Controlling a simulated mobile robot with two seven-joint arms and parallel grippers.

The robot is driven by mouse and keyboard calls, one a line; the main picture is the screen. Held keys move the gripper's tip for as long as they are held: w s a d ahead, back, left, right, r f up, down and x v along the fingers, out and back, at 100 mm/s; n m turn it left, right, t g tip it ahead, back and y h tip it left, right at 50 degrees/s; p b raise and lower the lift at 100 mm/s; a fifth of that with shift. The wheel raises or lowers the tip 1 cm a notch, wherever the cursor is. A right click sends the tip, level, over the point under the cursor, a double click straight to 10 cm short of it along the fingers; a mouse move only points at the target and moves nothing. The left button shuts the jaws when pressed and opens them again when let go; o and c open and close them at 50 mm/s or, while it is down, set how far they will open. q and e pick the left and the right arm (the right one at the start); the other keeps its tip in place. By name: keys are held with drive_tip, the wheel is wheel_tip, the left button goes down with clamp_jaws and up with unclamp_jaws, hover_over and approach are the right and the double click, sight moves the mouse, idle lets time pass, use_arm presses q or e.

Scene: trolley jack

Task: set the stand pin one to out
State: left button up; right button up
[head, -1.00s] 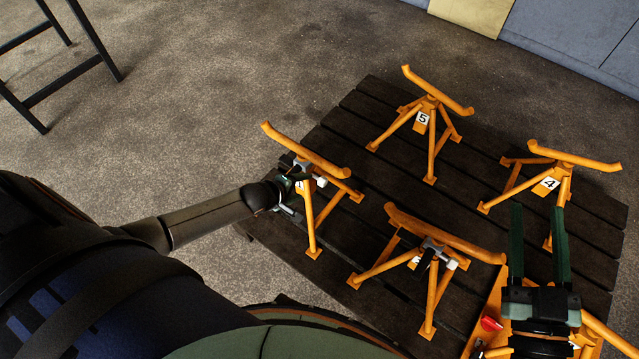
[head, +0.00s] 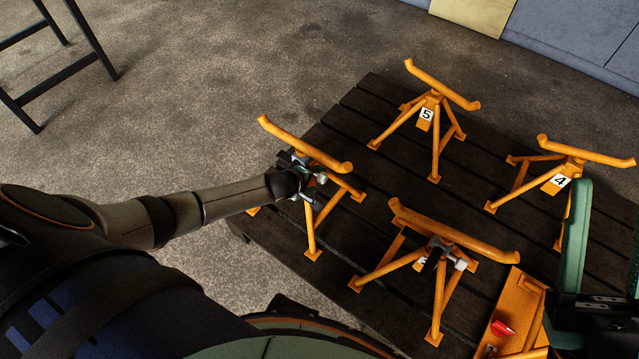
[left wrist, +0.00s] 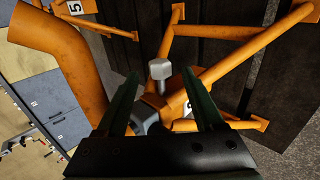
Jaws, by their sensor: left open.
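An orange stand (head: 302,146) stands on the dark slatted platform at the left. My left gripper (head: 303,176) is at its neck, coming in from the left. In the left wrist view, the fingers of my left gripper (left wrist: 165,100) are apart. A grey pin head (left wrist: 160,69) on a short shank shows between and beyond the fingertips; it also shows in the head view (head: 322,178). I cannot tell if the fingers touch it. The stand's number label is mostly hidden. My right gripper (head: 607,250) is open and empty at the lower right.
Stands marked 5 (head: 427,114) and 4 (head: 559,181) stand behind on the slatted platform (head: 360,130). Another stand (head: 450,232) with a pin is in front. An orange jack part with a red piece (head: 502,328) is near my right gripper. A dark frame (head: 60,80) stands at the upper left.

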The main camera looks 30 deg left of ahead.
sight(319, 176)
use_arm(q)
drive_tip(key=shift+b+x, duration=0.6)
drive_tip(key=shift+x, duration=0.7)
clamp_jaws()
idle(0.6)
